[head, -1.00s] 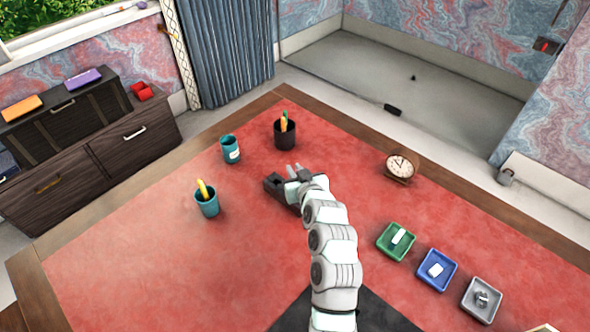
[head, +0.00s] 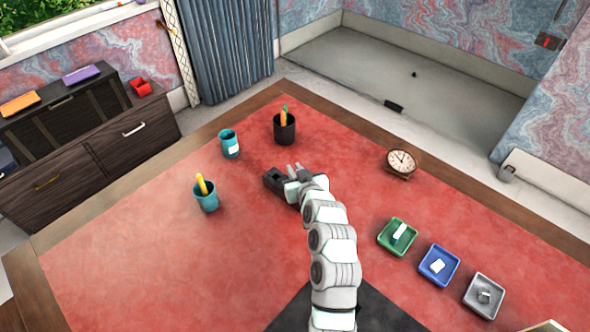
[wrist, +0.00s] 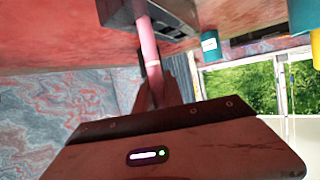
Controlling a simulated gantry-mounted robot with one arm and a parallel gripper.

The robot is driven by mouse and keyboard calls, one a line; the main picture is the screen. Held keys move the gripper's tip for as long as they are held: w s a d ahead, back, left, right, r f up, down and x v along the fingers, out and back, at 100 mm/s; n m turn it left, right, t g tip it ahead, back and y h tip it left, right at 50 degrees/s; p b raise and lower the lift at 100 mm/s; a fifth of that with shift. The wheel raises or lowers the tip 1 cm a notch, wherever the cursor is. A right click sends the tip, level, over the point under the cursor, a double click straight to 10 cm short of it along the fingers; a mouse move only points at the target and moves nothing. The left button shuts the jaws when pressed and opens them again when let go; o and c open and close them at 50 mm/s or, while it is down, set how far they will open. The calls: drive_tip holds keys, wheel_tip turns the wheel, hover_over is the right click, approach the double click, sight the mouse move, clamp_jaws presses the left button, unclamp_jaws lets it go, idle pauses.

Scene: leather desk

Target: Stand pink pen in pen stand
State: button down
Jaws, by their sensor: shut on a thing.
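My gripper (head: 276,181) is low over the middle of the red desk top in the head view, shut on the pink pen (wrist: 149,48). The pen shows only in the wrist view, running between the dark fingers; I cannot make it out in the head view. Three pen holders stand upright beyond and left of my gripper, apart from it: a black cup (head: 285,133) with an orange and green pen, a teal cup (head: 231,146) with a white label and no pen visible, and a teal cup (head: 207,203) with a yellow pen.
A small clock (head: 401,163) stands to the right. Green (head: 385,238), blue (head: 426,272) and grey (head: 470,300) trays holding small items line the right side. The red surface (head: 130,260) at the front left is clear.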

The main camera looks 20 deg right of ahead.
drive_tip(key=c, duration=1.4)
unclamp_jaws()
drive_tip(key=shift+o, duration=0.2)
drive_tip(key=shift+s, duration=0.1)
drive_tip(key=p+v, duration=0.1)
drive_tip(key=v, duration=0.9)
drive_tip(key=shift+s, duration=0.3)
drive_tip(key=shift+r, duration=0.1)
